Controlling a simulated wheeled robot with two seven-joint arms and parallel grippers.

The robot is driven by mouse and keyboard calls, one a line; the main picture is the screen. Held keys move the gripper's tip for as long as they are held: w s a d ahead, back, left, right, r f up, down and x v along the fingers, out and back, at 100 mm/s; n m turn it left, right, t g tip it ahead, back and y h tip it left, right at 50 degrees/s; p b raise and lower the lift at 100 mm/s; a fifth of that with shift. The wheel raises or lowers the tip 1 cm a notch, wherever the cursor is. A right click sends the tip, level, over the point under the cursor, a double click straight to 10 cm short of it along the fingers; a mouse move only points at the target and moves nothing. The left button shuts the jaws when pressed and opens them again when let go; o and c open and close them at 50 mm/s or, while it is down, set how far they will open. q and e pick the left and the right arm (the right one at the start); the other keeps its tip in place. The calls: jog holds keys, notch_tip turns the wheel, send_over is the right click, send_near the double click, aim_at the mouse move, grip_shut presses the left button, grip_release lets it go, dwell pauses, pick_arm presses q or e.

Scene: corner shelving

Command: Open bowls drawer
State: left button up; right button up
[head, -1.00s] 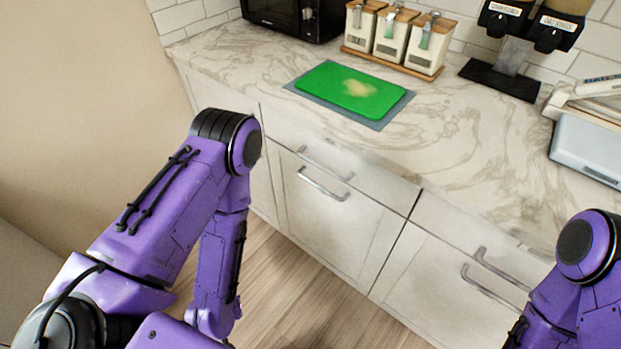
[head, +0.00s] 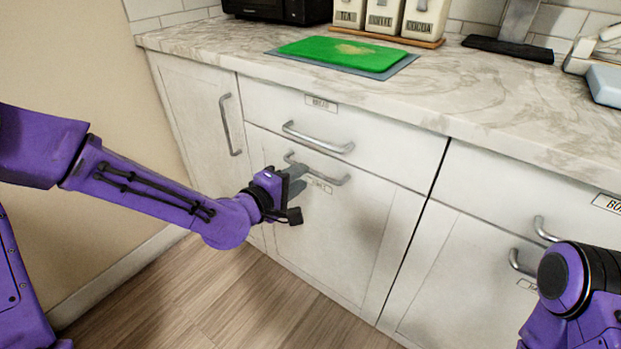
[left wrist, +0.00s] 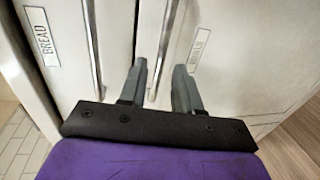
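The lower left front (head: 345,235) is flush with the cabinet and has a bar handle (head: 334,180). My left gripper (head: 297,172) is at this handle. In the left wrist view its two fingers (left wrist: 160,88) are apart, with the handle (left wrist: 165,45) running between them; I cannot tell whether they touch it. My right gripper is out of view; only part of the right arm shows.
The drawer above, labelled BREAD (head: 321,103), has its own handle (head: 318,138) close above my gripper. A narrow door (head: 190,120) is left. Another drawer (head: 500,180) at right has a cut-off label starting BO. A green board (head: 345,53) lies on the counter. Floor in front is clear.

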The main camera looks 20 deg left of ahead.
aim_at(311, 172)
pick_arm(q)
jog(key=x, duration=0.5)
jog(key=shift+w+b, duration=0.15)
jog(key=shift+b, duration=0.15)
grip_shut()
jog(key=shift+f, duration=0.1)
